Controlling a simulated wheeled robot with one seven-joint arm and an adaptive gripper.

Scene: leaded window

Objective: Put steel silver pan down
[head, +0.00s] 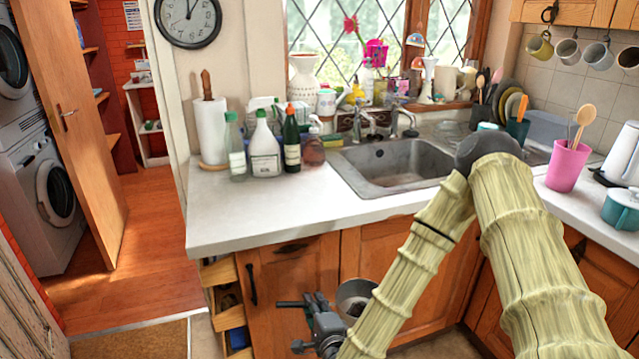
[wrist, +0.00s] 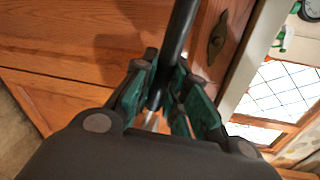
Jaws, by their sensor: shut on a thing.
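The steel silver pan (head: 353,291) hangs in front of the wooden cabinet doors, below the counter's front edge; part of it is hidden behind my arm. My gripper (head: 316,304) is beside it on the left, with the pan's dark handle running between the fingers. In the wrist view the black handle (wrist: 183,28) passes between the green-padded fingers of my gripper (wrist: 166,92), which are shut on it. The pan's bowl is not clearly seen in the wrist view.
The white counter (head: 270,210) is bare along its front left, before several bottles (head: 264,150). The sink (head: 395,165) is set into it. A pink cup with utensils (head: 567,165) and a teal pot (head: 622,208) stand right. Open drawers (head: 222,295) project left of the cabinet.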

